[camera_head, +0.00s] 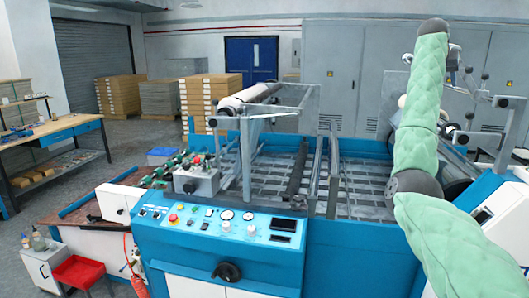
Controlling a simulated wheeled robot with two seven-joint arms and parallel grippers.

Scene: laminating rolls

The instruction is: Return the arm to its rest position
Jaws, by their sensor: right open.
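My right arm (421,110), in a light green padded cover with grey joints, comes in from the lower right. It bends at a grey elbow and its upper part stands nearly upright in front of the machine's right side. My right gripper (451,72) is mostly hidden behind the raised arm near the top, with only small grey parts showing. It is open, and I see nothing held in it. My left arm and gripper are not in view.
A blue-and-white laminating machine (340,262) fills the centre, with a control panel (228,224) and a roll (250,97) on its frame. A workbench (55,135) stands left. Stacked boards (210,95) and grey cabinets (343,75) are behind.

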